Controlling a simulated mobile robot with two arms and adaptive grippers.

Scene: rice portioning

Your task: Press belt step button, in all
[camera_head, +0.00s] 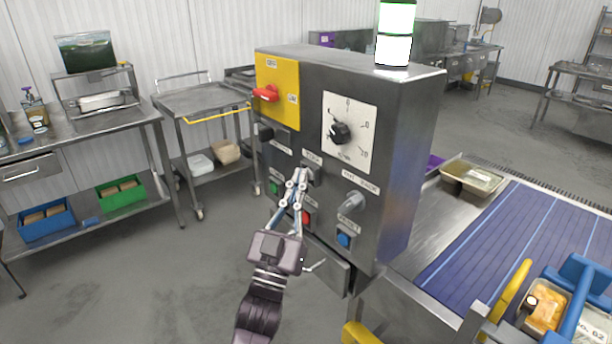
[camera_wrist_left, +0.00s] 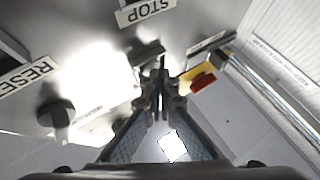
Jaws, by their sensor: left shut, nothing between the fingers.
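The grey control cabinet (camera_head: 400,130) stands in the middle of the head view. A dark button (camera_head: 314,174) sits on its front under a small label too small to read surely. My left gripper (camera_head: 298,176) is shut and empty, its fingertips right by this button. In the left wrist view the closed fingertips (camera_wrist_left: 160,80) are close to a dark part (camera_wrist_left: 148,52) on the panel; I cannot tell whether they touch. A red button (camera_head: 306,217), a blue button (camera_head: 344,240) and a green button (camera_head: 273,187) are lower on the panel. My right gripper is not in view.
A rotary dial (camera_head: 341,132) and a yellow plate with a red switch (camera_head: 266,93) are above the gripper. A grey knob (camera_head: 352,203) protrudes at right. The blue belt (camera_head: 500,245) runs right of the cabinet, with a food tray (camera_head: 470,180) at its far end.

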